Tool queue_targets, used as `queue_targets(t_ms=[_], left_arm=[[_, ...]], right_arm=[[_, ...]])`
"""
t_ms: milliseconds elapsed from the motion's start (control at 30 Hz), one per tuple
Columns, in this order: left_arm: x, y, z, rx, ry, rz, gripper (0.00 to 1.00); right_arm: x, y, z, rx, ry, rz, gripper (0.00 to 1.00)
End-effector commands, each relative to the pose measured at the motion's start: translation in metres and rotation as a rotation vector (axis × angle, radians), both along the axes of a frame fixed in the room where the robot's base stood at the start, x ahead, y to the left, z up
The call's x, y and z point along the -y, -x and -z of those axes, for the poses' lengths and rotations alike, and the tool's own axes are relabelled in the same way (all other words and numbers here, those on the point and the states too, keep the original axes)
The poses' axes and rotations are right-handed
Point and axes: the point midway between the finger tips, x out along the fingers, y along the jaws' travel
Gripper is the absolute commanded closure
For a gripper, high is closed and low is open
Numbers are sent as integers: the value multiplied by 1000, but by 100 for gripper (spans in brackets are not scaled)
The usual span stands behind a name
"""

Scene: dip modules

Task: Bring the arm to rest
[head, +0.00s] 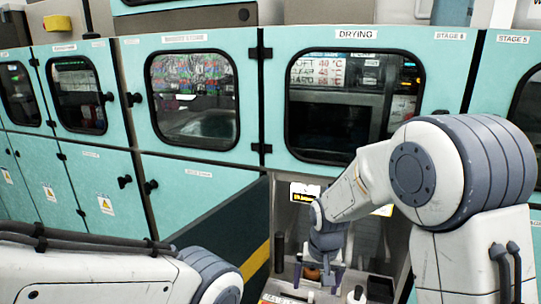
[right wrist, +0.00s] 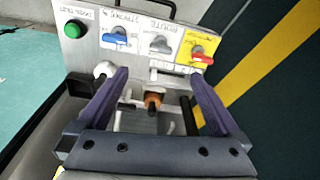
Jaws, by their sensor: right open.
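My right gripper (head: 318,277) is low in front of the drying station, over a control panel. In the right wrist view its two purple fingers (right wrist: 157,82) are spread apart with nothing gripped. An orange-brown knob (right wrist: 152,101) shows between and below the fingers; I cannot tell how far below. My right arm reaches in from the right in the head view. My left arm lies across the bottom left, and its gripper is outside the picture.
Teal cabinets stand behind, including the drying door (head: 355,100).

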Motion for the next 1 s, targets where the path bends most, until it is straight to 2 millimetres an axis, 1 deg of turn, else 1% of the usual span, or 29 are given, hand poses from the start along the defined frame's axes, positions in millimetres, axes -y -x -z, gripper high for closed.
queue_targets(t_ms=[33,200,400,600,633,700,767,867,1000], left_arm=[[0,0,0,0,0,0,50],[0,0,0,0,0,0,50],[0,0,0,0,0,0,50],[0,0,0,0,0,0,50],[0,0,-1,0,0,0,50],[0,0,-2,0,0,0,50],[0,0,-3,0,0,0,50],[0,0,-4,0,0,0,50],[0,0,-6,0,0,0,50]], right_arm=[[14,14,-5,16,2,-14,0],[41,50,-13,55,16,-71,0],[63,86,-16,91,33,-120,0],[78,120,-16,120,53,-162,0],[69,119,-20,117,49,-191,0],[55,124,-25,105,41,-233,0],[44,129,-29,96,36,-269,0],[26,139,-36,81,27,-330,0],[0,158,-48,54,14,-430,0]])
